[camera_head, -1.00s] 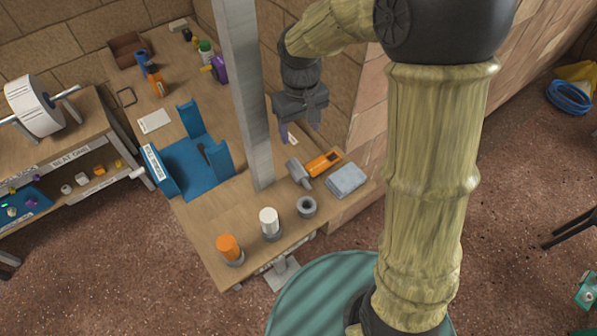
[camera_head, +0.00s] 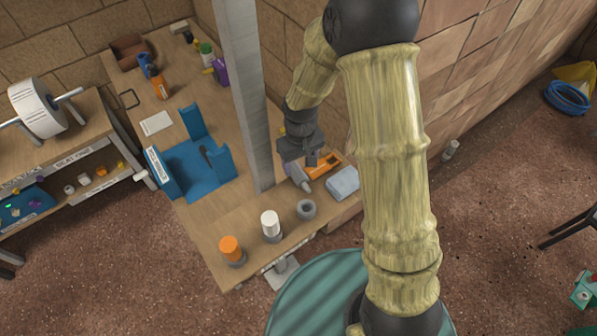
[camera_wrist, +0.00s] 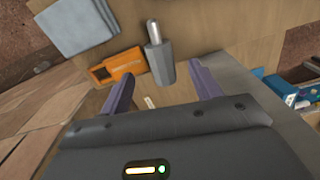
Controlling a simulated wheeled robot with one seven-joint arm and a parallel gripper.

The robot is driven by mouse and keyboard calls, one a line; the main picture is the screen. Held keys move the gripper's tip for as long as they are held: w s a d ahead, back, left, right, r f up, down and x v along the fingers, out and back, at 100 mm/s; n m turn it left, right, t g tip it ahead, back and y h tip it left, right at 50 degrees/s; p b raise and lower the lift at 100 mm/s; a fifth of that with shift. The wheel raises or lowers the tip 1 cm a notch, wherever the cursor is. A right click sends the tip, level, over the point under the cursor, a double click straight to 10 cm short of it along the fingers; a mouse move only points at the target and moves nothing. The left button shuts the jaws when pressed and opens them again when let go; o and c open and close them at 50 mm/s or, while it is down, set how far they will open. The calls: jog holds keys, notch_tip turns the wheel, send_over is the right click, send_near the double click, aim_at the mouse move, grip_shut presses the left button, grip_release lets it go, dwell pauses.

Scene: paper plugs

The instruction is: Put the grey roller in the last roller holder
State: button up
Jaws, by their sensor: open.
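The grey roller (camera_head: 300,178) lies on the bench near its right end, partly hidden by my gripper in the head view. In the wrist view the grey roller (camera_wrist: 161,65) has a pale pin at its far end and appears between and ahead of the fingertips. My gripper (camera_head: 310,162) is open and empty above it; its purple fingers also show in the wrist view (camera_wrist: 158,82). Three ring holders line the bench's front edge. The last roller holder (camera_head: 306,209) is empty. An orange roller (camera_head: 230,246) and a white roller (camera_head: 270,222) stand upright in the others.
An orange tool (camera_head: 325,167) and a folded grey-blue cloth (camera_head: 343,183) lie right of the roller. A grey post (camera_head: 245,100) rises from the bench left of my gripper. A blue stand (camera_head: 192,165) is farther left. A brick wall (camera_head: 480,60) borders the right.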

aim_at(300, 174)
jog(key=shift+f, duration=0.25)
jog(key=shift+f+p, duration=1.2)
jog(key=shift+f, duration=1.4)
jog(key=c, duration=1.2)
jog(key=shift+r, duration=0.2)
